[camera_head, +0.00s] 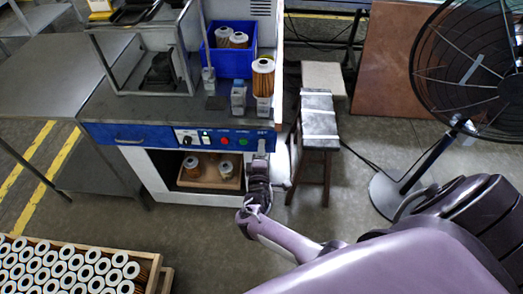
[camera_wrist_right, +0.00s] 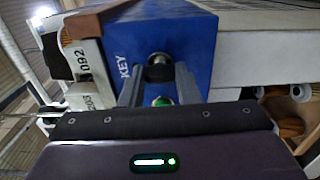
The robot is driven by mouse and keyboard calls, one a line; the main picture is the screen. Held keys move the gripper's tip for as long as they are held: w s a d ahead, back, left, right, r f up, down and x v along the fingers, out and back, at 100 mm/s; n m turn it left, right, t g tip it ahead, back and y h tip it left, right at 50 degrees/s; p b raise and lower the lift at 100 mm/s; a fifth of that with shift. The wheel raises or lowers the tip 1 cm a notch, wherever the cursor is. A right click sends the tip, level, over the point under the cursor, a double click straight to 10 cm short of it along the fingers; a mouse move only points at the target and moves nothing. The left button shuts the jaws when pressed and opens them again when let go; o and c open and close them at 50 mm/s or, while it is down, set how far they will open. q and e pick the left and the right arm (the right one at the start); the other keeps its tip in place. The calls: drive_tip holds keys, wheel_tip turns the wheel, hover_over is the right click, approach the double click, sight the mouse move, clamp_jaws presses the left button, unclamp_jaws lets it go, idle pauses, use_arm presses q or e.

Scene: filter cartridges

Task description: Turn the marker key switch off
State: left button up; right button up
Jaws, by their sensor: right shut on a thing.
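The key switch (camera_wrist_right: 160,68) is a dark round knob with a metallic collar on the blue control panel (camera_wrist_right: 190,35), beside the white "KEY" label. In the wrist view, my right gripper (camera_wrist_right: 160,84) has its two grey fingers on either side of the knob and is shut on it. In the head view, my right gripper (camera_head: 262,150) is at the right end of the blue panel (camera_head: 150,133) and hides the switch. The switch's exact angle is too small to tell. My left gripper is not in view.
The panel also bears a white dial plate (camera_head: 187,137), a red button (camera_head: 224,141) and a green button (camera_head: 243,141). Below is an open bay with a tray (camera_head: 222,181) of filters. A stool (camera_head: 318,125) and a fan (camera_head: 470,60) stand to the right. A filter crate (camera_head: 160,270) is lower left.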

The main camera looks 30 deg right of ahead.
drive_tip(key=shift+d, duration=0.1)
drive_tip(key=o, duration=1)
drive_tip(key=v, duration=0.7)
drive_tip(key=shift+s+a, duration=0.25)
drive_tip(key=shift+s, duration=0.05)
